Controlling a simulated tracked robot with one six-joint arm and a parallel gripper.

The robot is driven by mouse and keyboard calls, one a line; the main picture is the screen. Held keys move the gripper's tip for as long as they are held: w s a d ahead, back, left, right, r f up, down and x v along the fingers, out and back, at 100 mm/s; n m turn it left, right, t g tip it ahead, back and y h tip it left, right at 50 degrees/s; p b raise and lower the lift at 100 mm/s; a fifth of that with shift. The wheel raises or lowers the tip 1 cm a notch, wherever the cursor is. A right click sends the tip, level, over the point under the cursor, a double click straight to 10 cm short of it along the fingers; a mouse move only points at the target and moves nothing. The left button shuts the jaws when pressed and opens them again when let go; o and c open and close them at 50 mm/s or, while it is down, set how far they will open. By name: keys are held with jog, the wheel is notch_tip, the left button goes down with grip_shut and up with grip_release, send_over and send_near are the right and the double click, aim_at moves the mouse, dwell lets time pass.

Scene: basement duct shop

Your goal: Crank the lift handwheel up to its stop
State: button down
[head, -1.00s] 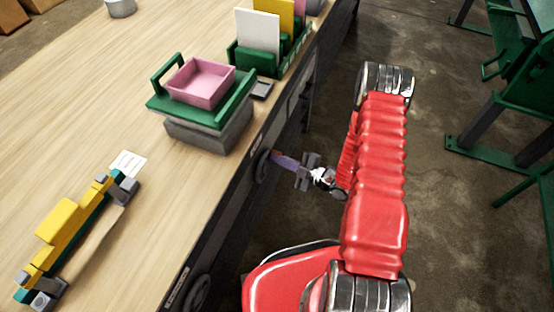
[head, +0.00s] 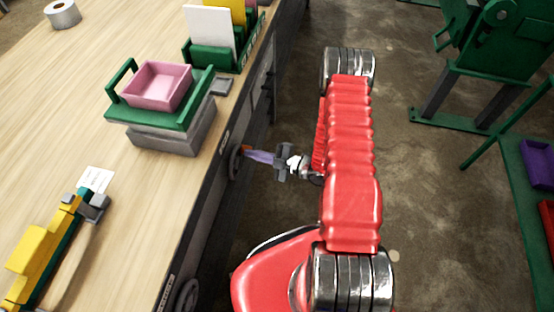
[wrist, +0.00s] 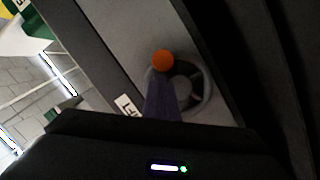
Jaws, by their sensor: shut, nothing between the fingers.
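The lift handwheel (head: 235,163) is a dark grey wheel on the bench's front face, below the lift. In the wrist view the handwheel (wrist: 204,92) shows its rim, hub and an orange knob (wrist: 163,61). My gripper (head: 250,153) has purple fingers, shut, with their tips at the orange knob (head: 246,148). In the wrist view my gripper (wrist: 163,78) points at the knob from below; whether it touches is unclear. The lift's green platform (head: 190,112) sits low over its grey base (head: 170,139) and carries a pink tray (head: 157,87).
A second handwheel (head: 186,296) is farther down the bench front. A yellow and green tool (head: 45,250) lies on the bench (head: 60,130), with a white card (head: 97,180) beside it. A green rack (head: 218,56) stands behind the lift. Green metal stands (head: 455,95) are at right; the floor between is clear.

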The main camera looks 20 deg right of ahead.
jog(key=v, duration=1.2)
jog(key=shift+s, duration=0.2)
jog(key=shift+d, duration=0.15)
